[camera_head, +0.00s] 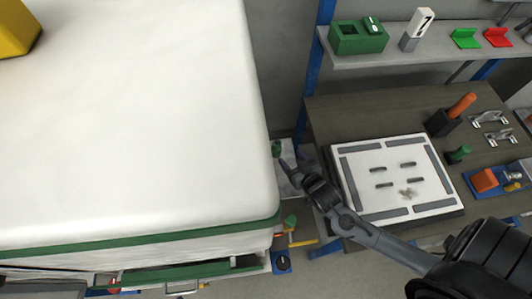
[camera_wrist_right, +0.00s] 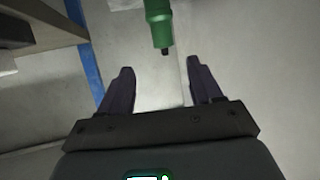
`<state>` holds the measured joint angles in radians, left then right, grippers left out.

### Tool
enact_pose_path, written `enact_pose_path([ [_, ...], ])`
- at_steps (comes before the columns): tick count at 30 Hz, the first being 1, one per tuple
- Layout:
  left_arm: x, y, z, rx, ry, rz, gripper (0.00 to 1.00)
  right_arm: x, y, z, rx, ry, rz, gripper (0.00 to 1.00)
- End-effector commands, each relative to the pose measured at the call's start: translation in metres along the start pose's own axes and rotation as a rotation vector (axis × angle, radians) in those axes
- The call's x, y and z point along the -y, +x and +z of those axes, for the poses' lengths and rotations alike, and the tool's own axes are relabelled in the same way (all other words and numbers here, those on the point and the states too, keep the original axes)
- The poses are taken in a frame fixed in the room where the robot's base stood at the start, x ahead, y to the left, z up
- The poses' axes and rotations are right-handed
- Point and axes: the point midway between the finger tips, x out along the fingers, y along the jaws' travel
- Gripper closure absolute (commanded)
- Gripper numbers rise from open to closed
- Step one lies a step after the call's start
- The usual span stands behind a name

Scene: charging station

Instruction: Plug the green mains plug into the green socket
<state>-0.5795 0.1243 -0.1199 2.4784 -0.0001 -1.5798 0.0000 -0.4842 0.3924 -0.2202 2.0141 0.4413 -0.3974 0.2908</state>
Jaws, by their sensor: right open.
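A green plug-like cylinder with a dark tip (camera_wrist_right: 158,24) hangs at the top of the right wrist view. Its tip points down toward the gap between my right gripper's fingers, just beyond the fingertips and not between them. My right gripper (camera_wrist_right: 160,75) is open and empty. In the head view the right gripper (camera_head: 290,162) is in the gap between the white body and the workbench, and a small green piece (camera_head: 276,148) shows beside its fingers. Another green piece (camera_head: 290,220) sits lower down by the white body. I cannot tell which green piece is the socket. My left gripper is not in view.
A big white body with a green stripe (camera_head: 130,110) fills the left. A workbench (camera_head: 330,105) at right holds a white slotted panel (camera_head: 375,157), a green-handled item (camera_head: 458,153) and an orange-handled one (camera_head: 461,106). A shelf (camera_head: 395,57) with a green box (camera_head: 358,38) is above.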

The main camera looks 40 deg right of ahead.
Motion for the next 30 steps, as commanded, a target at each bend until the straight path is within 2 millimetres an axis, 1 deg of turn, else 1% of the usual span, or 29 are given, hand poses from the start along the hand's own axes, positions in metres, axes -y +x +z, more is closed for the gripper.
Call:
enact_pose_path([
  [1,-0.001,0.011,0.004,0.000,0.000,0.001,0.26,0.000,0.005,0.009,-0.003,-0.004,-0.001,0.36],
  [4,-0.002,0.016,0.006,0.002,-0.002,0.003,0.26,0.000,0.010,0.011,-0.007,-0.006,-0.002,0.36],
  [8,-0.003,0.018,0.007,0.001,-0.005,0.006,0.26,0.000,0.024,0.011,-0.010,-0.007,-0.001,0.36],
  [15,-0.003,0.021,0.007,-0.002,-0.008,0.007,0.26,0.001,0.055,0.011,-0.008,-0.006,-0.002,0.36],
  [23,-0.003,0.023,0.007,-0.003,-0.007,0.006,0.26,0.002,0.069,0.011,-0.007,-0.005,-0.002,0.36],
  [30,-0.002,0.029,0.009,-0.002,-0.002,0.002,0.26,0.008,0.098,0.013,-0.008,-0.006,-0.003,0.36],
])
